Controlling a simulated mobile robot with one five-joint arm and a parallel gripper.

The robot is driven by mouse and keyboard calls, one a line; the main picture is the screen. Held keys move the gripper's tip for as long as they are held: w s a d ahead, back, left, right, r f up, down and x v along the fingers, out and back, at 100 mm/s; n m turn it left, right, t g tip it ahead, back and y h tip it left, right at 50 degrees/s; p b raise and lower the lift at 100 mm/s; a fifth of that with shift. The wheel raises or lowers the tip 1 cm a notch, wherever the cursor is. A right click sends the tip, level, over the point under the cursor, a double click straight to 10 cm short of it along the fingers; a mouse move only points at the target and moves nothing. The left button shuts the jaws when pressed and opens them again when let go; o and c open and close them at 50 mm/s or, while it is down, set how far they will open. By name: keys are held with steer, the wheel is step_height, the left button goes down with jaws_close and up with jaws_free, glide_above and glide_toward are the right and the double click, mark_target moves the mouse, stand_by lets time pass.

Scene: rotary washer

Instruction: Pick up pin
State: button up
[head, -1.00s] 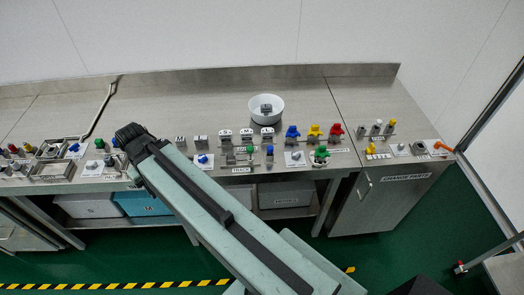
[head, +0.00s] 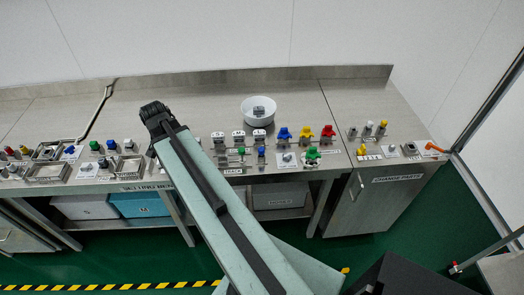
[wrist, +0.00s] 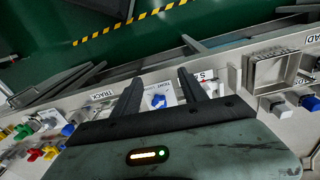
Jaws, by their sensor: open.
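My gripper (wrist: 160,82) shows in the wrist view as two dark fingers spread apart with nothing between them. A small blue piece (wrist: 158,101) on a white labelled card lies between and below the fingers, apparently on the bench. I cannot tell for certain whether this is the pin. In the head view my arm reaches over the bench, and its dark end hides the fingers and the bench beneath them. Several small coloured parts stand along the bench front, including a blue one (head: 284,133), a yellow one (head: 304,132) and a red one (head: 327,131).
A square metal frame (wrist: 253,72) stands right of the fingers in the wrist view. A blue bin (head: 140,204) sits on the shelf below.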

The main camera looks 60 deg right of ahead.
steer(key=s+d+r+m, duration=0.1)
steer(key=s+d+m, duration=0.3)
steer(key=d, duration=0.4)
steer(key=s+d+m, duration=0.4)
steer(key=d, duration=0.4)
steer(key=m, duration=0.7)
glide_above(261, 148)
steer(key=shift+w+a+r+g+p, duration=0.25)
steer(key=shift+w+r+g+p, duration=0.05)
steer(key=shift+w+g+p, duration=0.15)
steer(key=f+b, duration=0.5)
steer(key=s+f+b, duration=0.1)
steer(key=f+b, duration=0.2)
steer(key=shift+d, duration=0.15)
steer(key=shift+r, duration=0.1)
steer(key=shift+c, duration=0.2)
jaws_close()
